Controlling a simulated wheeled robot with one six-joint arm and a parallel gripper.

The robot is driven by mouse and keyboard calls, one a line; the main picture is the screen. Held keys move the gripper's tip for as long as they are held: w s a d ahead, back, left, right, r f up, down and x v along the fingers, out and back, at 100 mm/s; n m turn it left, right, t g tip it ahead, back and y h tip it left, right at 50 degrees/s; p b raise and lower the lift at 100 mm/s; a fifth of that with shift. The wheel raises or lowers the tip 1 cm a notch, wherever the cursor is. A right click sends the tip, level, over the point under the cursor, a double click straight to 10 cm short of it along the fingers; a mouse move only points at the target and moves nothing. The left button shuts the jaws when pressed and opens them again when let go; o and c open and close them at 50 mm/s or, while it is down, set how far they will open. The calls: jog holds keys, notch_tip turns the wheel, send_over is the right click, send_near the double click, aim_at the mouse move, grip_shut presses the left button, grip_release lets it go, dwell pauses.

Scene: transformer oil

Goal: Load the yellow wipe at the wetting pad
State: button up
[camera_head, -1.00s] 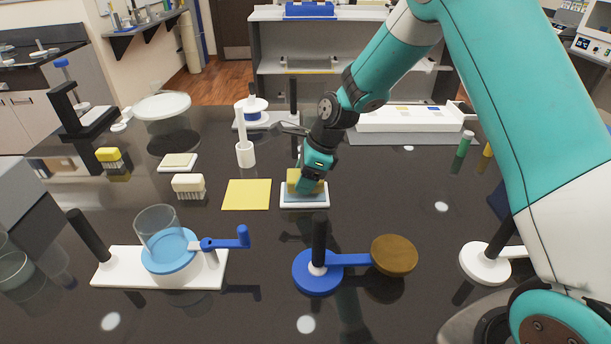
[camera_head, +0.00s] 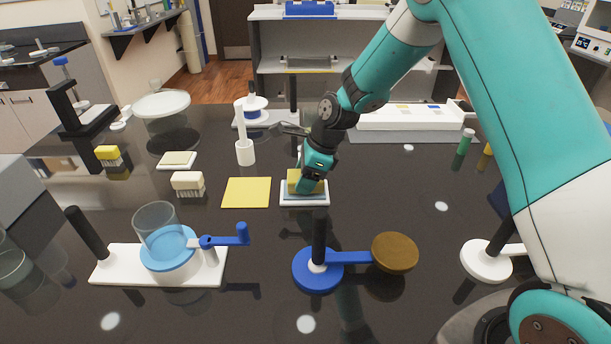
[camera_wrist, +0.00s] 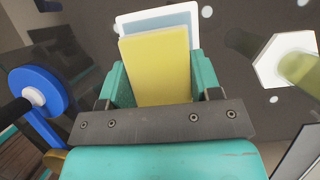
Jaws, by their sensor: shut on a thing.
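The yellow wipe (camera_head: 293,180) is a small upright block between the fingers of my gripper (camera_head: 309,184), at the middle of the bench. It also shows in the wrist view (camera_wrist: 160,62), held between two teal fingers. The wetting pad (camera_head: 304,198) is a pale blue pad on a white tray directly under the wipe. In the wrist view the pad's blue face (camera_wrist: 180,20) shows beyond the wipe's far end. The wipe looks to be at or just on the pad; the contact edge is partly hidden.
A flat yellow sheet (camera_head: 247,192) lies left of the pad. Brushes (camera_head: 188,184), a white holder (camera_head: 245,150) and a cup on a white base (camera_head: 165,240) stand further left. A blue crank with a brown disc (camera_head: 395,252) stands in front. Clear bench lies between them.

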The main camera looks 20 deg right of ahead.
jog(key=shift+s+f, duration=0.1)
jog(key=shift+f, duration=0.4)
dwell(1.8)
notch_tip(320, 180, up, 7)
jog(key=p, duration=0.7)
jog(key=shift+r, duration=0.1)
dwell(0.5)
